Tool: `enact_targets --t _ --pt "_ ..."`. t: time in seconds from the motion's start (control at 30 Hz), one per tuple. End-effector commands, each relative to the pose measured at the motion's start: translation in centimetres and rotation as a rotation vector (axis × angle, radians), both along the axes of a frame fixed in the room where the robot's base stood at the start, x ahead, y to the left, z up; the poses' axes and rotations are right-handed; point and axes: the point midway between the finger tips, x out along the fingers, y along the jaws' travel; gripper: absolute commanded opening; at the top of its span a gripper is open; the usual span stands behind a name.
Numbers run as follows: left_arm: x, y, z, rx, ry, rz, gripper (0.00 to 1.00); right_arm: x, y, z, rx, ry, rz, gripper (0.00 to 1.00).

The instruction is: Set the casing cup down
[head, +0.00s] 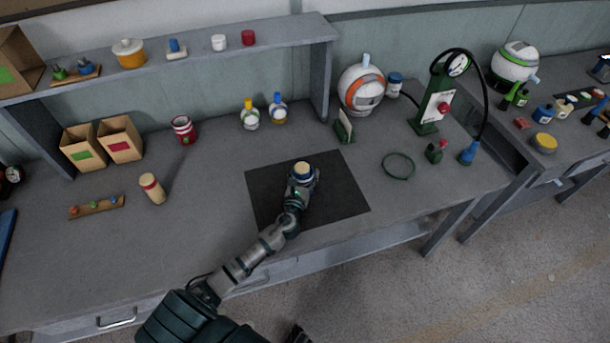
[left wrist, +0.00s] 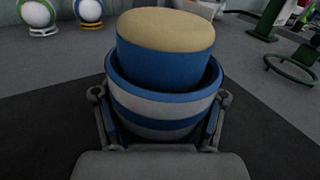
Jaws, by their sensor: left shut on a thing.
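The casing cup (left wrist: 160,105) is blue with grey bands and fills the middle of the left wrist view. A blue plug with a tan top (left wrist: 166,32) sits in its mouth and stands above the rim; in the head view the tan top (head: 302,168) shows beyond my gripper. My left gripper (head: 302,180) is shut on the cup, one finger on each side. The cup is upright over the black mat (head: 343,200). I cannot tell whether its base touches the mat, as the gripper hides it.
A small green stand (head: 344,127) is just behind the mat. A green ring (head: 398,166) and the green press (head: 432,105) are to the right. The mat's surroundings are mostly clear.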

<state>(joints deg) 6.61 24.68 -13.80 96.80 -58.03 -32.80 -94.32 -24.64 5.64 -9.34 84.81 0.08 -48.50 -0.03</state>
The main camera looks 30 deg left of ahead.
Motion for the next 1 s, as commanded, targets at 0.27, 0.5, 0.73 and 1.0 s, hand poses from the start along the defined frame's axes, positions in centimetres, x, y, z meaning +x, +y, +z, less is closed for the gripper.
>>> enact_targets --t 0.27,0.5,0.73,1.0 --pt "0.0 -0.2 -0.2 -0.001 0.005 0.0 0.91 0.0 -0.2 0.0 0.001 0.001 0.0 0.0" --pt "-0.1 0.1 -0.3 -0.003 0.004 0.001 0.96 0.0 -0.1 0.0 -0.003 0.002 -0.001 0.0" --pt "-0.8 -0.2 -0.3 -0.003 0.005 0.0 0.96 0.0 -0.1 0.1 -0.003 0.0 0.0 0.0" --pt "-6.1 -2.0 -0.1 -0.002 0.006 -0.001 0.96 -0.8 -0.2 -0.7 -0.003 0.005 0.002 0.0"
